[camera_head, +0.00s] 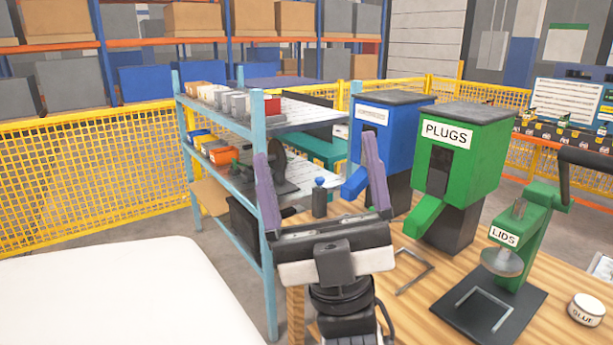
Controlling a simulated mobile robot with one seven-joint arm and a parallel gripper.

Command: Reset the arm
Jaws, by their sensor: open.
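My gripper (322,192) is in the lower middle of the head view, with two purple fingers spread wide apart and pointing up. Nothing is held between the fingers. A small dark bottle with a blue top (320,198) shows in the gap, standing on the wooden workbench (405,318) behind the gripper. My arm below the gripper hides part of the bench's near left end.
A blue shelf rack (262,180) stands close behind and left of the gripper. A blue dispenser (385,150), a green PLUGS dispenser (462,170) and a green LIDS press (535,235) stand right. A glue tub (587,309) is far right. A white surface (110,300) fills the lower left.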

